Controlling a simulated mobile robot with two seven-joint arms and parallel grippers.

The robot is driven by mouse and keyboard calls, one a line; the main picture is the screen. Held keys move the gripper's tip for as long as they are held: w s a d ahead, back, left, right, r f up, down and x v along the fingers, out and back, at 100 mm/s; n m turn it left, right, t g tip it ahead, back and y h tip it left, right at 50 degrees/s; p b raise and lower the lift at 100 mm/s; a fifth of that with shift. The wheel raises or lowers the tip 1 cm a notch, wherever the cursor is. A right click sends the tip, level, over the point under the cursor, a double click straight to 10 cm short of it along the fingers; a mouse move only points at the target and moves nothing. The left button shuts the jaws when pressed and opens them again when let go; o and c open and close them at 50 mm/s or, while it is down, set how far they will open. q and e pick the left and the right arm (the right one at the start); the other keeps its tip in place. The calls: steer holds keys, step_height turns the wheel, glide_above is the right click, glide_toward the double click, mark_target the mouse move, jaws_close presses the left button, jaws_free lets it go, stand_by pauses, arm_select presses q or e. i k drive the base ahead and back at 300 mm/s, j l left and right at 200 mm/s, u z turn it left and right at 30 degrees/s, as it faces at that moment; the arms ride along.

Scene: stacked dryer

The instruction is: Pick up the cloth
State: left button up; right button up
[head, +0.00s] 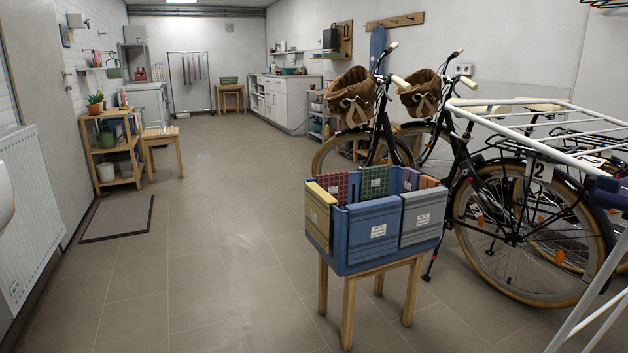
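No cloth stands out clearly as the task's own. Several flat panels with white labels, perhaps folded cloths, line the sides of a blue bin (340,255) on a wooden stool. They include a yellow one (319,212), a blue one (373,232), a grey one (423,214), a red checked one (333,184) and a green one (374,182). Far back, several strips that look like cloths (195,68) hang on a rack. Neither of my grippers shows in the head view.
Bicycles (520,240) with brown baskets stand on the right. A white drying rack (530,122) reaches in at the right edge. A radiator (28,215), a wooden shelf (112,150) and a mat (118,218) are on the left. The tiled floor (220,200) is clear in the middle.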

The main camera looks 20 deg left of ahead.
mark_target(375, 179)
steer(key=i+j+u, duration=0.2)
steer(key=u, duration=0.2)
steer(key=i+j+u, duration=0.1)
steer(key=u, duration=0.3)
steer(key=i+u, duration=0.4)
steer(key=i+l+u, duration=0.2)
steer(key=i, duration=1.35)
steer(key=i+z, duration=0.1)
steer(key=i, duration=0.45)
steer(key=i+j+z, duration=0.1)
steer(key=i, duration=0.4)
steer(key=i+j+z, duration=0.1)
steer(key=i, duration=0.45)
steer(key=i+z, duration=0.45)
steer(key=i, duration=0.25)
steer(key=i+j+z, duration=0.15)
steer(key=i+z, duration=0.3)
steer(key=i, duration=0.25)
steer(key=i+z, duration=0.15)
steer(key=z, duration=1.55)
